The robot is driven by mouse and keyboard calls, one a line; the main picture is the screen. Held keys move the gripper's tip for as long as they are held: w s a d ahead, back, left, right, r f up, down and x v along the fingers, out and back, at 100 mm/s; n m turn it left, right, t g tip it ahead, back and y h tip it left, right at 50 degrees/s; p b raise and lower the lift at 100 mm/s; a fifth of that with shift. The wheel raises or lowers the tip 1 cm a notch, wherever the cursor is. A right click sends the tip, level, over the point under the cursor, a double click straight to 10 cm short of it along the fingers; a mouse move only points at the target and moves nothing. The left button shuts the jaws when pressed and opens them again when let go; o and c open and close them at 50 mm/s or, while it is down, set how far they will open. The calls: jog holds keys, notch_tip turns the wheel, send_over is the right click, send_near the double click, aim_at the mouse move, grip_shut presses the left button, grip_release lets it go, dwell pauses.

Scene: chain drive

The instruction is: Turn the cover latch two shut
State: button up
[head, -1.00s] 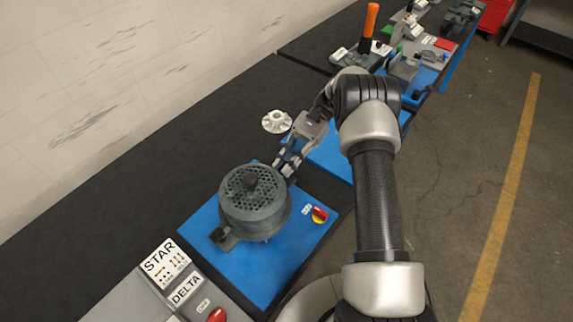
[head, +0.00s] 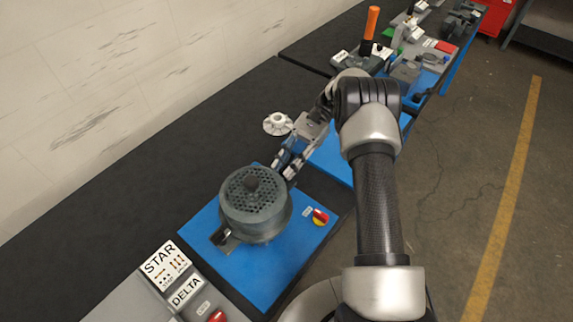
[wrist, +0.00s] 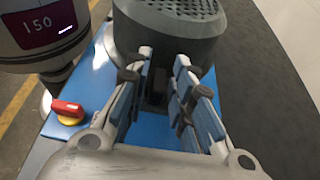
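A grey round motor housing (head: 255,210) with a perforated cover (head: 254,188) stands on a blue plate; its lower part also shows in the wrist view (wrist: 172,38). A dark latch (head: 222,237) sticks out at its lower left side. Another dark block, apparently a latch (wrist: 157,82), is at the housing's base in the wrist view. My gripper (head: 284,167) is at the housing's far right side. Its blue-padded fingers (wrist: 160,80) are apart, on either side of that block, with gaps visible. I cannot tell which latch is number two.
A red and yellow rotary switch (head: 320,216) is on the blue plate (head: 275,265), right of the housing. STAR and DELTA blocks (head: 172,272) are at the lower left.

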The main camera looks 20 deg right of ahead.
aim_at(286, 166)
notch_tip(286, 166, up, 10)
jog(key=shift+f, duration=0.15)
dwell(0.5)
jog(key=s+a+r+n+t+h, duration=0.3)
jog(key=s+r+n+t+h, duration=0.25)
jog(key=s+r, duration=0.55)
jog(key=s+d+f+n+t+h+b, duration=0.1)
jog(key=s+d+n+t+h, duration=0.2)
jog(key=s, duration=1)
jog(key=shift+d+f+n+t+h, duration=0.15)
jog(key=shift+f+n+t+h, duration=0.2)
jog(key=shift+n+t+h, duration=1.3)
